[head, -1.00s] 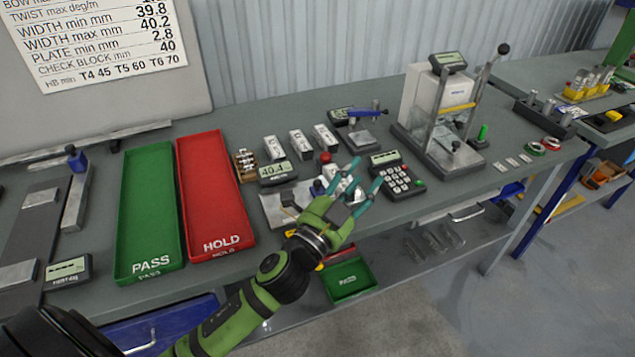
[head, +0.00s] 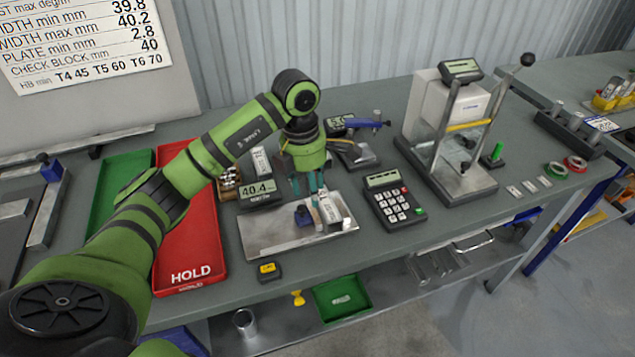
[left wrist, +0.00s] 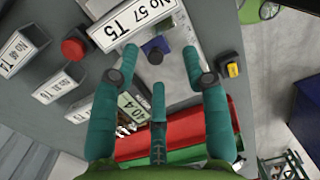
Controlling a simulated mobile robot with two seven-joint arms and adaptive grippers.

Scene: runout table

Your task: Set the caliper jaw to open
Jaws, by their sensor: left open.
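The caliper station is a bare metal plate (head: 270,235) with a grey display (head: 258,192) reading 40.4 at its back left. A small dark blue jaw block (head: 303,216) sits on the plate; in the left wrist view the blue block (left wrist: 156,48) has a dark knob. A light profile piece (head: 331,210) stands beside it; its label reads No 57 T5 in the left wrist view (left wrist: 117,22). My left gripper (head: 309,190) points down over the plate, fingers apart and empty, close above the block and piece. Contact cannot be told. My right gripper is not in view.
A red HOLD tray (head: 190,262) and green PASS tray (head: 108,185) lie left, partly behind my arm. A keypad (head: 395,205) and a tester with a lever (head: 447,130) stand right. A small yellow-topped box (head: 267,270) lies at the front edge.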

